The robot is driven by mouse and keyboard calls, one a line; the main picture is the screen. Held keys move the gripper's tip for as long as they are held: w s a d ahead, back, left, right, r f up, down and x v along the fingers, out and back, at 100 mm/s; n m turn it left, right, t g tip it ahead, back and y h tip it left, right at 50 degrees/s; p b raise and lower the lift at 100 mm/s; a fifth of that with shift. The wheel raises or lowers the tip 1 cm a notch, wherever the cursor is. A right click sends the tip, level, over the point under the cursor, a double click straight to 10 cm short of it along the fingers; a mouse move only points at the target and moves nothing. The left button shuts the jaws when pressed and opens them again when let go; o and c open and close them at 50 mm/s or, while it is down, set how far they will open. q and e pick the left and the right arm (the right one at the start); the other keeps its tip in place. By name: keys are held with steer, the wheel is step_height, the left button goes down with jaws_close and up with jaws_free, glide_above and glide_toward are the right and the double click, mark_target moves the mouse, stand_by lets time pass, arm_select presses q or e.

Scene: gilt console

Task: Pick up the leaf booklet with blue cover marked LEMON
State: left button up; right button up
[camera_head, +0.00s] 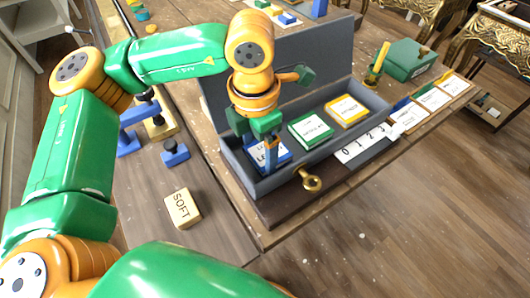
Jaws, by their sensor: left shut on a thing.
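The leaf booklet with the blue cover (258,152) is in the left compartment of the open grey case. Its white label shows only in part, with letters that start with "LE". My left gripper (271,150) comes down over it from above and is shut on it; the fingers hide part of the cover. I cannot tell whether the booklet is lifted off the case floor. My right gripper is not in view.
The open grey case (345,156) also holds a green booklet (311,130) and a yellow booklet (346,110). A brass key-like piece (311,181) is at its front. A numbered white strip (362,146) lies along the front. A "SOFT" block (182,208) and blue blocks (175,153) are at left.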

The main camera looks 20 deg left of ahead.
arm_select(q)
steer(key=shift+s+d+f+g, duration=0.1)
steer(key=shift+s+f+g, duration=0.3)
steer(key=shift+f, duration=0.4)
steer(key=shift+r, duration=0.15)
steer(key=shift+w+r, duration=0.2)
steer(key=shift+r, duration=0.1)
steer(key=shift+c, duration=0.7)
steer(key=shift+w+r, duration=0.4)
steer(key=shift+r, duration=0.45)
jaws_close()
steer(key=s+d+r+b, duration=0.2)
steer(key=s+d+r, duration=0.6)
steer(key=d+r, duration=0.2)
steer(key=shift+d+r+b, duration=0.3)
steer(key=shift+d+r, duration=0.05)
steer(key=shift+d, duration=0.25)
steer(key=shift+c, duration=0.9)
jaws_free()
steer(key=o, duration=1.1)
